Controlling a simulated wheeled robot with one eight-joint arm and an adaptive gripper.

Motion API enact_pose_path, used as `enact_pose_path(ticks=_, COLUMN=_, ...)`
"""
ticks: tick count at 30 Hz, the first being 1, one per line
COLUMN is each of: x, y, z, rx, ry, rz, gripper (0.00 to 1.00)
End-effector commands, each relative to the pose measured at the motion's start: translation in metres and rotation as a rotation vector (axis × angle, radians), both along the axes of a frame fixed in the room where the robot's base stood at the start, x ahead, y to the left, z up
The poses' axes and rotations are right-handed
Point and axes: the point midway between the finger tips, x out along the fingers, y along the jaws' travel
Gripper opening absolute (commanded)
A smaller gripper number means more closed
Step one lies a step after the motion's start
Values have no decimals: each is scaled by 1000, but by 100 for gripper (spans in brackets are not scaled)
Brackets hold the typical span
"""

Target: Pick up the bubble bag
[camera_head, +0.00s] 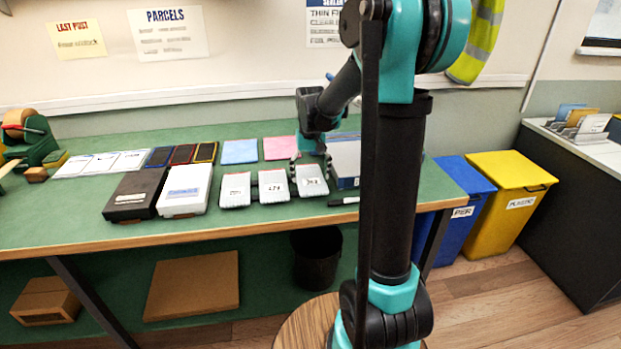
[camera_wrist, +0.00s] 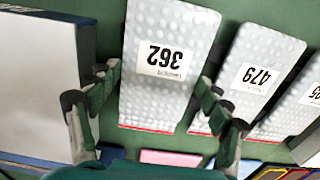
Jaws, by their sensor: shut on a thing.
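Three silvery bubble bags with white number labels lie in a row on the green bench: left (camera_head: 235,195), middle (camera_head: 273,192) and right (camera_head: 312,187). My gripper (camera_head: 311,160) is at the far end of the right bag. In the wrist view, the bag labelled 362 (camera_wrist: 155,100) sits between the fingers of my gripper (camera_wrist: 158,82), which is shut on its two sides. I cannot tell whether it is clear of the bench. The bag labelled 479 (camera_wrist: 265,50) is close beside the right finger.
A grey-blue box (camera_head: 346,160) stands right beside the held bag; it also fills the wrist view's left side (camera_wrist: 40,80). A marker (camera_head: 343,201) lies near the front edge. Pink (camera_head: 279,148) and blue (camera_head: 239,152) sheets lie behind. White (camera_head: 185,190) and black (camera_head: 135,195) boxes stand left.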

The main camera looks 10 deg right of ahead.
Motion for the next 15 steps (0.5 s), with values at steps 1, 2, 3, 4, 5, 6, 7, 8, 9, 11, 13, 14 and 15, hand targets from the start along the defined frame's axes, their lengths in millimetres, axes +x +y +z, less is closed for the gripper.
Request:
enact_pose_path(ticks=1, x=0, y=0, z=5, rx=0, ry=0, rz=0, gripper=43)
enact_pose_path(ticks=2, x=0, y=0, z=9, rx=0, ry=0, rz=0, gripper=43)
enact_pose_path(ticks=3, x=-1, y=0, z=14, rx=0, ry=0, rz=0, gripper=43)
enact_pose_path(ticks=4, x=-1, y=0, z=20, rx=0, ry=0, rz=0, gripper=43)
enact_pose_path(ticks=5, x=-1, y=0, z=26, rx=0, ry=0, rz=0, gripper=43)
enact_pose_path(ticks=6, x=-1, y=0, z=34, rx=0, ry=0, rz=0, gripper=43)
enact_pose_path(ticks=7, x=-1, y=0, z=42, rx=0, ry=0, rz=0, gripper=43)
enact_pose_path(ticks=8, x=-1, y=0, z=51, rx=0, ry=0, rz=0, gripper=43)
enact_pose_path(ticks=9, x=-1, y=0, z=62, rx=0, ry=0, rz=0, gripper=43)
enact_pose_path(ticks=11, x=-1, y=0, z=80, rx=0, ry=0, rz=0, gripper=43)
enact_pose_path(ticks=13, x=-1, y=0, z=99, rx=0, ry=0, rz=0, gripper=43)
enact_pose_path(ticks=14, x=-1, y=0, z=108, rx=0, ry=0, rz=0, gripper=43)
enact_pose_path(ticks=15, x=-1, y=0, z=118, rx=0, ry=0, rz=0, gripper=43)
